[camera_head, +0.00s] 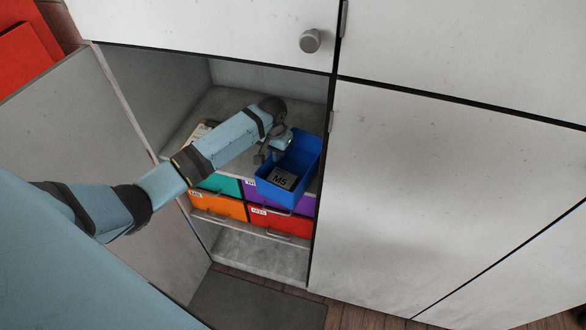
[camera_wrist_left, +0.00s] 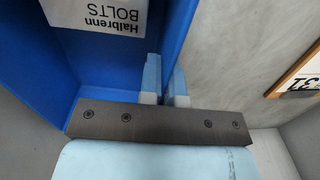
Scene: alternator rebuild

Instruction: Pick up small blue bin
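The small blue bin (camera_head: 291,170) is inside the open cabinet, at the right side of the opening. My left gripper (camera_head: 274,152) reaches in from the left to the bin's left wall. In the left wrist view, the fingers (camera_wrist_left: 164,85) straddle the wall of the blue bin (camera_wrist_left: 105,62), one inside and one outside, closed close against it. A white label reading "Halbrenn BOLTS" lies in the bin. My right gripper is not in view.
Orange (camera_head: 217,205) and red (camera_head: 281,221) drawers, with teal and purple ones above, sit under the bin. The cabinet's open door (camera_head: 85,130) is at left; closed white doors (camera_head: 430,190) are at right.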

